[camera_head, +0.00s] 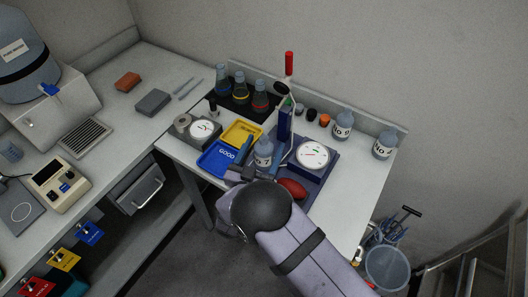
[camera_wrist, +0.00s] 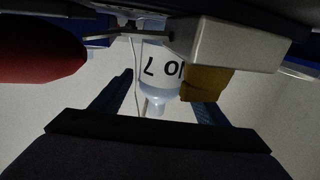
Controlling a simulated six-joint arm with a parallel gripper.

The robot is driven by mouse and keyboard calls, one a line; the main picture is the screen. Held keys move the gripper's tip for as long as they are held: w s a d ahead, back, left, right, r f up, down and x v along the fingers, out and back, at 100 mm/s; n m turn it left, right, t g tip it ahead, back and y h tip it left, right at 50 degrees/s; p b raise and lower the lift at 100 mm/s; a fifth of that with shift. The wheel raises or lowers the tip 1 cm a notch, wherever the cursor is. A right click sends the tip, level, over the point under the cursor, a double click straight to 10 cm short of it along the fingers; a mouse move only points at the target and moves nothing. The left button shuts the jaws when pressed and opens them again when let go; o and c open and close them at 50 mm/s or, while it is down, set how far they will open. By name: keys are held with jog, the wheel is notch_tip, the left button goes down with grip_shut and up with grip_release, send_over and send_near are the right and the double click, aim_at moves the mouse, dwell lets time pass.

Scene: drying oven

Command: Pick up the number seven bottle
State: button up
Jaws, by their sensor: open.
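The number seven bottle (camera_head: 263,152) is pale blue-grey with a narrower top and a dark 7 on its label. It stands between the blue tray and a dial on the bench. In the wrist view the bottle (camera_wrist: 160,72) appears upside down, its label reading 7, between the two dark blue fingers of my gripper (camera_wrist: 160,82). The fingers are apart and a gap shows beside the left one; I cannot tell whether either touches the bottle. A grey block with a tan part hides the right fingertip. In the head view my gripper (camera_head: 246,174) is at the bottle's lower front, partly hidden by my wrist.
A blue tray (camera_head: 213,164) and yellow tray (camera_head: 247,127) lie left of the bottle. A white dial (camera_head: 313,154) is at right, a red bulb (camera_head: 293,187) in front. Flasks (camera_head: 240,92) stand behind. Two similar bottles, one here (camera_head: 343,124), stand farther right. The bench's right front is clear.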

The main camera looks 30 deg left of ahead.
jog(key=c, duration=1.2)
jog(key=shift+o, duration=0.2)
jog(key=shift+r, duration=0.2)
jog(key=shift+r+b, duration=1.2)
jog(key=shift+r, duration=3.55)
